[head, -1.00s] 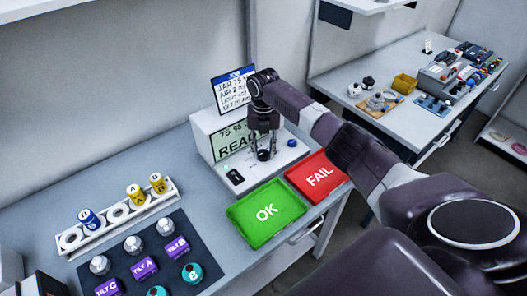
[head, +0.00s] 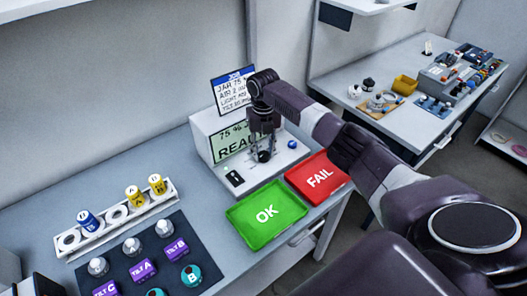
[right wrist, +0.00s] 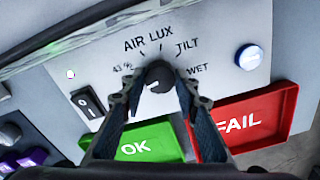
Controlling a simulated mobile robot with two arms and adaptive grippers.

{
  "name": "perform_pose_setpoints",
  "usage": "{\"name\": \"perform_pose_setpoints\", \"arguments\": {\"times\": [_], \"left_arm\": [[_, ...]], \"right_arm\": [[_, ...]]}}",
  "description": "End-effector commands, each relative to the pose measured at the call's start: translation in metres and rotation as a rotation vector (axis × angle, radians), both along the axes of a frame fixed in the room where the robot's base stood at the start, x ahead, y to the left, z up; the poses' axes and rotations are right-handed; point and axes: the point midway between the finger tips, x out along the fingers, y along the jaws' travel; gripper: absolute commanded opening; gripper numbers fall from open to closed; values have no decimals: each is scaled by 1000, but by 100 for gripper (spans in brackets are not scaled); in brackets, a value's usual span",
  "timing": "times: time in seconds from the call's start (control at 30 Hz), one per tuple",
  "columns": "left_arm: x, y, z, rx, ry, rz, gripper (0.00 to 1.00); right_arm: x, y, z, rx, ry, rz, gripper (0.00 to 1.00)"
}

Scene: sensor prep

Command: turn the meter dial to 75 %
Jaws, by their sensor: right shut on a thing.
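The meter (head: 200,148) is a white box on the bench, and its screen (head: 228,141) reads 75 % and the start of READY. Its black dial (right wrist: 160,77) sits on the sloped panel among the labels 43 %, AIR, LUX, TILT and WET. A pale mark shows on the dial's left side; its exact setting is hard to read. My right gripper (right wrist: 158,88) points down at the panel and is shut on the dial, a fingertip on each side. In the head view the right gripper (head: 263,150) partly hides the dial and screen. My left gripper is out of view.
A green OK tray (head: 245,230) and a red FAIL tray (head: 308,190) lie in front of the meter. A black switch (right wrist: 88,103) and a blue button (right wrist: 248,57) flank the dial. A rack (head: 70,252) of bottles stands at left.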

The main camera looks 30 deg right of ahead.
Motion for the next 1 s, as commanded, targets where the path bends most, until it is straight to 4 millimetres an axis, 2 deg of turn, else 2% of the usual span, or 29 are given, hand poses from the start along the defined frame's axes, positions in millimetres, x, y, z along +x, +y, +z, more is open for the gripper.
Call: {"name": "perform_pose_setpoints", "arguments": {"times": [0.03,0.07,0.2,0.47,0.57,0.67,1.0], "left_arm": [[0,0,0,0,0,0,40],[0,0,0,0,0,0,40],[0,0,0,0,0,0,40],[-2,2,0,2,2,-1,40],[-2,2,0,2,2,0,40],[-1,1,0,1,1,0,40],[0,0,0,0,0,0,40]], "right_arm": [[2,0,2,-1,-5,0,5],[2,0,2,-1,-5,0,32],[1,0,1,0,-4,0,47],[1,0,1,-1,-2,-1,47],[1,0,7,0,-3,-1,47],[2,-1,21,-1,-6,0,47],[2,-1,92,-1,-6,0,47]]}}
